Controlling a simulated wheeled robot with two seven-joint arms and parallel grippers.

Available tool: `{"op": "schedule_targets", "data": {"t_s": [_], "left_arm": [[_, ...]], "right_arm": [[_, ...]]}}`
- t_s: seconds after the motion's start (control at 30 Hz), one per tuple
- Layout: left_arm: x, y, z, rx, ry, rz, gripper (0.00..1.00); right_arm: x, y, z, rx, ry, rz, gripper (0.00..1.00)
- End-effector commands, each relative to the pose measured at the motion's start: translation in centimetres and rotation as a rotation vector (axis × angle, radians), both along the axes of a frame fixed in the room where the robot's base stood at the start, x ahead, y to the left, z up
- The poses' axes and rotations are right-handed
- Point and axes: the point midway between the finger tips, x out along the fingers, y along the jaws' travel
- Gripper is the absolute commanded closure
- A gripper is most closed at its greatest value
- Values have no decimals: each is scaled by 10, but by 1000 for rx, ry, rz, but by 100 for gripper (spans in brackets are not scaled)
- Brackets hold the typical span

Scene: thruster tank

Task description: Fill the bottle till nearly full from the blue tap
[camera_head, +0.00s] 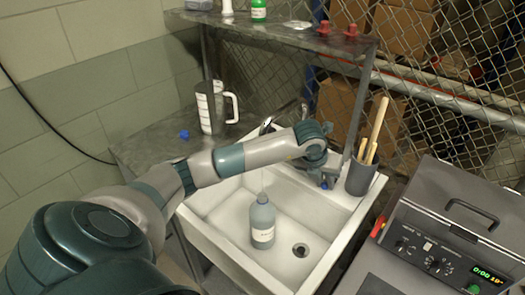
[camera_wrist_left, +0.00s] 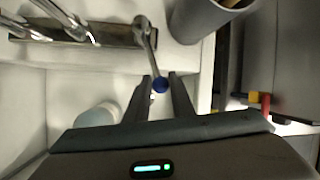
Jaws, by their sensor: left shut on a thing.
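A grey-blue bottle (camera_head: 262,226) with a white label stands upright in the white sink (camera_head: 217,208), left of the drain. A thin pale line runs above its neck; I cannot tell if it is water. The bottle also shows partly in the left wrist view (camera_wrist_left: 98,115), left of the fingers. The tap (camera_head: 266,125) is at the sink's back, partly hidden by my left arm. My left gripper (camera_head: 328,180) is over the sink's back right, shut on the tap's blue-ended lever (camera_wrist_left: 147,38), whose blue end is between the fingers. The bottle's fill level is unclear.
A grey holder with wooden sticks (camera_head: 362,176) stands right of the gripper, close by. A metal shelf (camera_head: 280,32) overhangs the back. A grey machine (camera_head: 450,230) stands at right.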

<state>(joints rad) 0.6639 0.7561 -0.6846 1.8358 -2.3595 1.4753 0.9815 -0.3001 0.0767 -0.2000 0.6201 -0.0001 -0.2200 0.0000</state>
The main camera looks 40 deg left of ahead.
Motion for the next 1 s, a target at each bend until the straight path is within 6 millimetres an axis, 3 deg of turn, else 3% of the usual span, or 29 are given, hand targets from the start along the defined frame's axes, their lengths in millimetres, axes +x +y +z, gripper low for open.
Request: {"op": "schedule_targets", "data": {"t_s": [0.5,1.0], "left_arm": [[-1,-2,-1,-3,2,-5,100],[-9,42,-2,1,4,-2,100]], "right_arm": [[0,-3,-1,-3,0,1,6],[0,-6,-17,-5,0,2,6]]}}
